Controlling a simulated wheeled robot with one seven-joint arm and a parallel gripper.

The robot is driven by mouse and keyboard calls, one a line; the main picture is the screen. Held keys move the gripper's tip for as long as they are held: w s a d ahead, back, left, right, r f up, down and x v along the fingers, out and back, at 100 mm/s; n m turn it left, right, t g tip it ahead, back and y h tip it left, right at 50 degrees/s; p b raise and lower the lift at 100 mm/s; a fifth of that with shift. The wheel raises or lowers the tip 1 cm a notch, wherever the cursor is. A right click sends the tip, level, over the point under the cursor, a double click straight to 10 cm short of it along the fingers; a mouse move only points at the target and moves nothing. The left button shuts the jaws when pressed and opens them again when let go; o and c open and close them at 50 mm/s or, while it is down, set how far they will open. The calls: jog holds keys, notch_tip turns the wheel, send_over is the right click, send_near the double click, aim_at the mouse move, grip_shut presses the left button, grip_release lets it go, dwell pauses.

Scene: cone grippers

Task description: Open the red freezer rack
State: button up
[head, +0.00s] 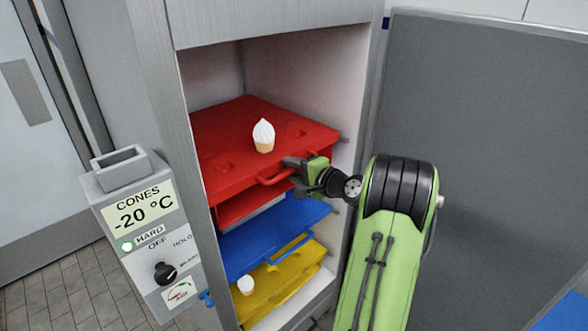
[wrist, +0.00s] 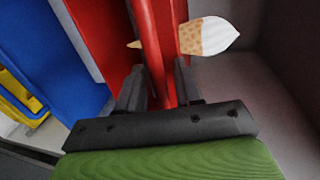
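The red freezer rack (head: 225,140) is the top rack in the open freezer cabinet, with a flat top and a red handle (head: 272,180) on its front edge. A white-topped cone (head: 264,136) stands on it. My gripper (head: 294,171) is at the handle's right part. In the wrist view, the red handle (wrist: 166,92) lies between the two fingers of my gripper (wrist: 158,88). The contact is too small to tell if they press on it. The cone (wrist: 208,37) shows beyond the right finger.
Below are a blue rack (head: 262,243) and a yellow rack (head: 290,283) with another cone (head: 246,286). The grey door (head: 480,120) stands open at the right, beside my arm. A control box (head: 140,215) juts out at the left.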

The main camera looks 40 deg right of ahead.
grip_shut()
jog(key=shift+s, duration=0.15)
dwell(0.4)
